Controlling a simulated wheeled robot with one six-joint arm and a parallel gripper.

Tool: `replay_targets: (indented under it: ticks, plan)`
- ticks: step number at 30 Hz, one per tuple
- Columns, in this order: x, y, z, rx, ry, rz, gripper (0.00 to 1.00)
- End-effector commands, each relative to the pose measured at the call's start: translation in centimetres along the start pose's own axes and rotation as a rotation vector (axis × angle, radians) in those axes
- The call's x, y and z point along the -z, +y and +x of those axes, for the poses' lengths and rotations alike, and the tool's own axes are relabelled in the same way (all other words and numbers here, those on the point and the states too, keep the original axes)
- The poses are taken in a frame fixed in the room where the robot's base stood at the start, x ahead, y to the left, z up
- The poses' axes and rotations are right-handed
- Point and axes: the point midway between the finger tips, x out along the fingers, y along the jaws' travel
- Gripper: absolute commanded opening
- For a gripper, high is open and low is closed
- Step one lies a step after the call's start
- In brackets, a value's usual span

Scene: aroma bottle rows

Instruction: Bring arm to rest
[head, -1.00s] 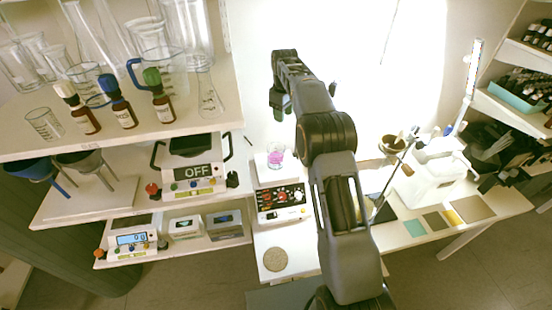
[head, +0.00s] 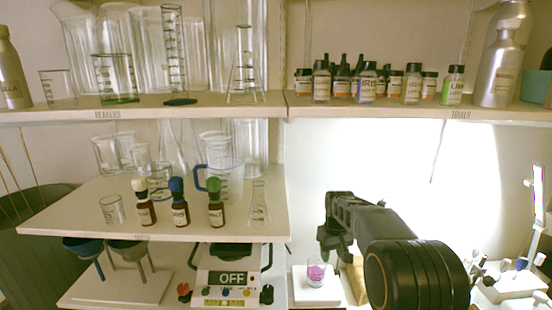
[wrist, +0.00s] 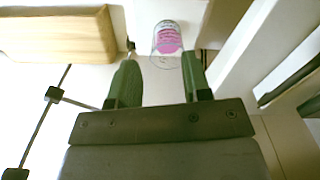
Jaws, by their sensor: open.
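My arm (head: 380,228) reaches up and forward in the head view, with its elbow large at the lower right. My gripper (wrist: 158,64) is open and empty in the wrist view, its two green fingers apart.
Dropper bottles (head: 180,203) stand on the middle-left shelf with glassware. An upper shelf (head: 400,106) carries small bottles and metal flasks (head: 502,62). A balance (head: 228,278) reading OFF sits lower left. A wooden block (wrist: 55,38) lies left of my fingers in the wrist view.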

Motion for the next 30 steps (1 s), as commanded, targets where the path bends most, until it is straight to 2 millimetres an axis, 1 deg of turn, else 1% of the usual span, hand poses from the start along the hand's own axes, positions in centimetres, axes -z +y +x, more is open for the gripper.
replay_targets:
  ticks: [1,5,6,8,9,15,18,21,24,30]
  plan:
    - [-2.0,-0.6,-0.8,-0.004,0.016,0.036,0.44]
    - [-6.7,-1.9,-2.2,-0.011,0.058,0.123,0.44]
    - [-8.2,-2.3,-2.5,-0.012,0.072,0.146,0.44]
    - [-10.4,-2.9,-2.9,-0.014,0.094,0.176,0.44]
    - [-11.8,-3.3,-3.1,-0.016,0.109,0.194,0.44]
    - [-18.7,-5.1,-3.5,-0.021,0.188,0.254,0.44]
    - [-21.3,-5.8,-3.5,-0.025,0.228,0.258,0.44]
    - [-23.3,-6.3,-3.6,-0.029,0.263,0.255,0.44]
    - [-24.5,-6.7,-4.1,-0.033,0.301,0.253,0.44]
    - [-24.9,-6.9,-5.7,-0.042,0.376,0.25,0.44]
